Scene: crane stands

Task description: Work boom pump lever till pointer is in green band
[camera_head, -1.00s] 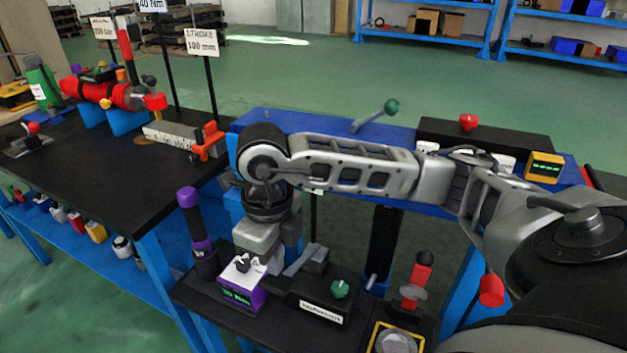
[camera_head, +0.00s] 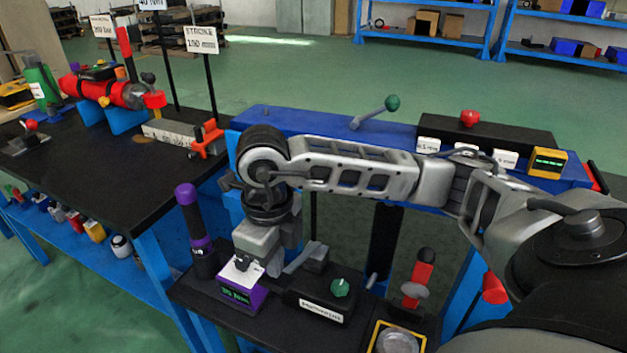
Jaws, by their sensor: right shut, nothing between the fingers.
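I cannot tell for sure which lever is the boom pump's. A grey lever with a green knob (camera_head: 375,112) slants up from the blue bench. A red knob (camera_head: 469,118) stands on a black block behind my arm. A red lever with a dark top (camera_head: 417,280) stands on the low black shelf. A round gauge in a yellow frame (camera_head: 396,340) is cut by the bottom edge; no pointer or green band is readable. My right gripper (camera_head: 246,266) is shut and empty, pointing down at the purple box (camera_head: 240,292). My left gripper is not in view.
A black cylinder with a purple top (camera_head: 195,230) stands close left of my right gripper. A black block with a green knob (camera_head: 325,297) lies to its right. A black table (camera_head: 110,175) with a red cylinder (camera_head: 100,90) is at left. Open floor lies behind.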

